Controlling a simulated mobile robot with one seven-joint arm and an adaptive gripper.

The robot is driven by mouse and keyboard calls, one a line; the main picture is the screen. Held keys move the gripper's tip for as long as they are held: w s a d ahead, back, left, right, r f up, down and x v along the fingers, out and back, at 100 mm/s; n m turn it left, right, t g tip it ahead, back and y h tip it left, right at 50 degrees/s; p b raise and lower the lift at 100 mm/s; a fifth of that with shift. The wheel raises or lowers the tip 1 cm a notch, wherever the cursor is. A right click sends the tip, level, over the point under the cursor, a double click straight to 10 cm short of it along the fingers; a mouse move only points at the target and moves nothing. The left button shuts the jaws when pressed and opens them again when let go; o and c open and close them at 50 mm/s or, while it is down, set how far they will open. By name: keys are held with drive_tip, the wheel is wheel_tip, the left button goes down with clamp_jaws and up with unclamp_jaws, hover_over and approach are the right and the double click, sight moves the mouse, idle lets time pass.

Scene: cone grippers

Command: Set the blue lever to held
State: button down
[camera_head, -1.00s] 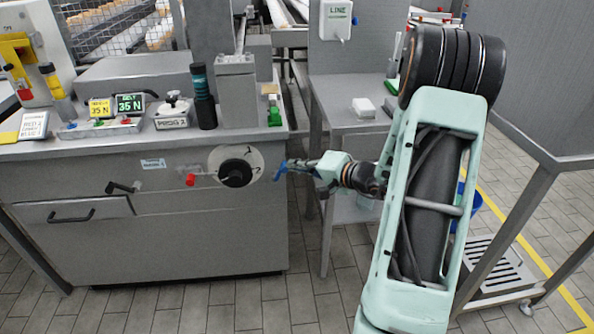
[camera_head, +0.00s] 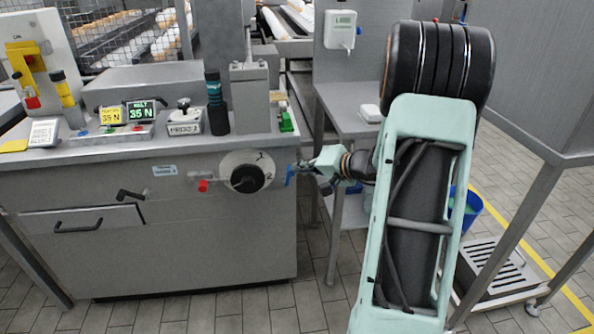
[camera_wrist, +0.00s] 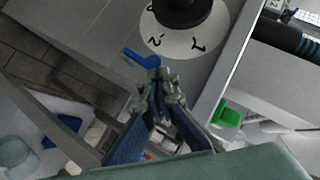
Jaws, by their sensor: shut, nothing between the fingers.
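The blue lever (camera_head: 289,175) is a small blue bar at the right end of the grey cabinet front, just right of the dial. In the wrist view it shows as a short bent blue bar (camera_wrist: 142,59) just beyond my fingertips. My gripper (camera_head: 299,168) reaches in from the right with its tips at the lever. In the wrist view my gripper (camera_wrist: 155,73) is shut with nothing in it. The tips touch or nearly touch the lever; I cannot tell which. No label for the held position is readable.
A black knob (camera_head: 246,178) sits on a white numbered disc, with a red-tipped handle (camera_head: 203,186) pointing left. A black crank (camera_head: 130,194) and drawer handle are farther left. A side table (camera_head: 345,98) stands behind my arm. A blue bucket (camera_head: 466,212) stands at right.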

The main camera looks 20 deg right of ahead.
drive_tip(key=shift+d, duration=0.15)
drive_tip(key=shift+r, duration=0.8)
